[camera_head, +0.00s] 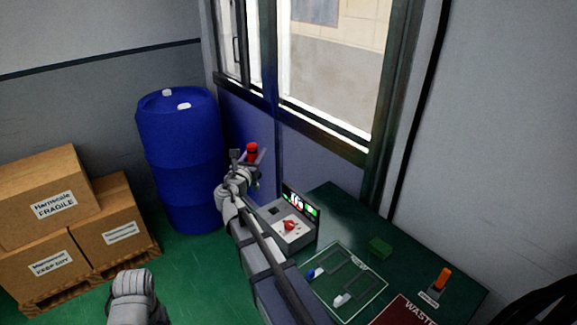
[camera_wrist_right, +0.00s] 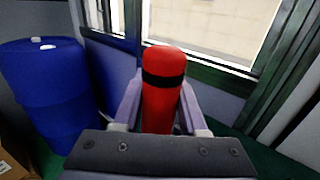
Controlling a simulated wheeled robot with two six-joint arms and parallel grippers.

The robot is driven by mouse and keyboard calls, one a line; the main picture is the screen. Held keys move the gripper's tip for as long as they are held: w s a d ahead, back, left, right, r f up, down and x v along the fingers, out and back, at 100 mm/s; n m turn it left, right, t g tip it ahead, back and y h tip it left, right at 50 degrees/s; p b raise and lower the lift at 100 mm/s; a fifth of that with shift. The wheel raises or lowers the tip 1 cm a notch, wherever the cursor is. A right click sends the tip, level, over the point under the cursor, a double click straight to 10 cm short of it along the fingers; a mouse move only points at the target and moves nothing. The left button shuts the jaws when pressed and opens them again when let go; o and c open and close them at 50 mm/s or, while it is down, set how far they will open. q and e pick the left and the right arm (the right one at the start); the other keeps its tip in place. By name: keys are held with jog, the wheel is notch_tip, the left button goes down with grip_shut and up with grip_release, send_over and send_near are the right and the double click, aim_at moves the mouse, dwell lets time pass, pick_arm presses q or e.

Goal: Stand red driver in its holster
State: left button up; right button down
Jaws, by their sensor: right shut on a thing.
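The red driver (camera_head: 252,150) has a thick red handle with a black band. My right gripper (camera_head: 250,160) is shut on it and holds it raised, left of the table and in front of the window wall. In the right wrist view the driver (camera_wrist_right: 161,85) stands upright between the two pale fingers; its lower end is hidden by the gripper body. An orange-handled tool (camera_head: 442,279) stands in a small labelled holder (camera_head: 429,297) at the table's right. I cannot tell which item is the red driver's holster. My left gripper is out of view.
A blue barrel (camera_head: 182,150) and cardboard boxes (camera_head: 45,190) stand left.

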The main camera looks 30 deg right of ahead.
pick_arm(q)
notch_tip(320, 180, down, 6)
jog(key=b, duration=0.4)
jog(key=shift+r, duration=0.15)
pick_arm(e)
jog(key=d+f, duration=0.6)
jog(key=shift+w+d+n+t+y, duration=0.15)
jog(key=shift+d+n+t+y, duration=0.15)
jog(key=shift+d+t, duration=0.1)
pick_arm(q)
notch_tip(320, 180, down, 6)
jog(key=b, duration=0.6)
pick_arm(e)
jog(key=shift+f, duration=2.95)
pick_arm(q)
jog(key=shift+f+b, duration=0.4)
jog(key=shift+b, duration=0.1)
pick_arm(e)
jog(key=shift+a+f, duration=0.1)
jog(key=shift+f, duration=0.25)
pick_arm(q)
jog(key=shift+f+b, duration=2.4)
pick_arm(e)
jog(key=shift+f, duration=2.4)
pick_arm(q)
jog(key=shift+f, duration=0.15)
pick_arm(e)
jog(key=shift+f, duration=0.15)
